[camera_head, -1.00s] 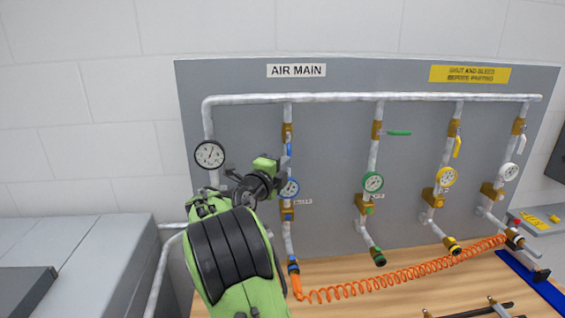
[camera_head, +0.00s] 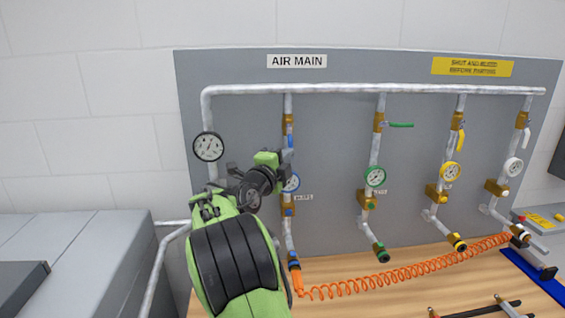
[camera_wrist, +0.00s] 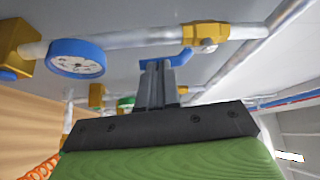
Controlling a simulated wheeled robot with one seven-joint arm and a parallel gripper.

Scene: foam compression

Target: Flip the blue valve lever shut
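The blue valve lever (camera_head: 290,138) hangs down along the leftmost vertical pipe, below its brass valve (camera_head: 288,121). In the wrist view the blue lever (camera_wrist: 182,58) runs from the brass valve (camera_wrist: 206,36) to just beyond my fingertips. My gripper (camera_head: 287,156) is at the lower end of the lever, in front of the pipe. In the wrist view the two fingers of my gripper (camera_wrist: 158,66) are together, with nothing visible between them. Their tips overlap the lever in the picture; I cannot tell whether they touch it.
A blue-rimmed gauge (camera_wrist: 77,58) sits on the same pipe, close to my gripper. To the right are pipes with a green lever (camera_head: 401,125), a yellow lever (camera_head: 461,141) and a white lever (camera_head: 526,138). An orange coiled hose (camera_head: 400,273) lies on the wooden bench (camera_head: 350,295).

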